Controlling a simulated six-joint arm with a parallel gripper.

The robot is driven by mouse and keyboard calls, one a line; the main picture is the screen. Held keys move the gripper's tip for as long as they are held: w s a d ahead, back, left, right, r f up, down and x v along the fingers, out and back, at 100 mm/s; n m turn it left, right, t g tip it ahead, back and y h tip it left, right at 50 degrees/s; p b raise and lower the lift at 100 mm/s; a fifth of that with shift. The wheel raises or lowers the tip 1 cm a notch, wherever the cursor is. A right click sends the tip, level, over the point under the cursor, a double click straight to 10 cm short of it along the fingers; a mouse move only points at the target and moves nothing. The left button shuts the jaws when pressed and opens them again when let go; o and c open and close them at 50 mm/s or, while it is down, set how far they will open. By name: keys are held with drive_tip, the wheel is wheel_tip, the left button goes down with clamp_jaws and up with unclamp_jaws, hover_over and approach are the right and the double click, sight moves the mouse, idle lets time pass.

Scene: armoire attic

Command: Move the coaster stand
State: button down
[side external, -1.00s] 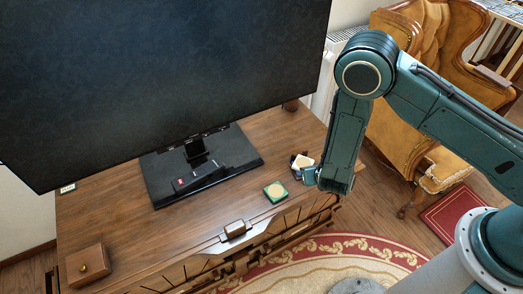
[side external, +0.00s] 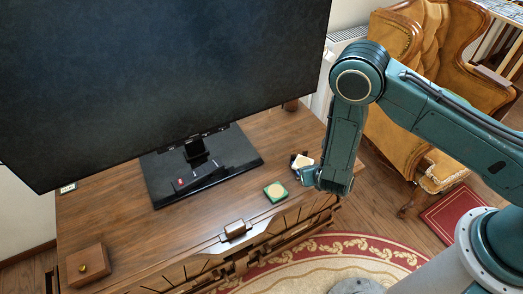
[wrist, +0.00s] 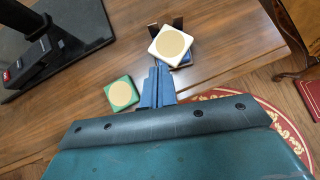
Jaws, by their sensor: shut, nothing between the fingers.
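The coaster stand (wrist: 153,29) has dark uprights and holds a white coaster with a tan disc (wrist: 170,43) and a blue coaster (wrist: 184,61) under it. In the side external view the stand (side external: 294,157) is at the right end of the wooden cabinet top, partly hidden by my gripper (side external: 303,174). In the wrist view my gripper (wrist: 159,68) is shut and empty, its blue fingers pointing at the stand from just short of it. I cannot tell whether they touch it. A green coaster (wrist: 121,93) lies flat to the left of the fingers.
The green coaster (side external: 275,191) lies near the cabinet's front edge. A large monitor (side external: 165,75) on a black base (side external: 163,180) fills the back of the wooden top (side external: 110,213). A small wooden box (side external: 87,265) sits at the front left. The front middle is mostly clear.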

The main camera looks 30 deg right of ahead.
sight(295, 157)
drive_tip(key=x, duration=0.5)
drive_tip(key=shift+w+f, duration=0.2)
drive_tip(key=shift+f, duration=0.05)
drive_tip(key=shift+w+d+f, duration=0.1)
drive_tip(key=shift+w+d, duration=0.05)
drive_tip(key=shift+w, duration=0.4)
drive_tip(key=shift+w+d, duration=0.15)
drive_tip(key=shift+w, duration=0.35)
drive_tip(key=shift+w+d, duration=0.2)
drive_tip(key=shift+w, duration=0.85)
drive_tip(key=shift+w+d, duration=0.2)
drive_tip(key=shift+w, duration=0.65)
drive_tip(key=shift+w+d, duration=0.25)
drive_tip(key=shift+w, duration=0.6)
drive_tip(key=shift+w+d, duration=0.2)
drive_tip(key=shift+w, duration=0.65)
drive_tip(key=shift+s, duration=0.2)
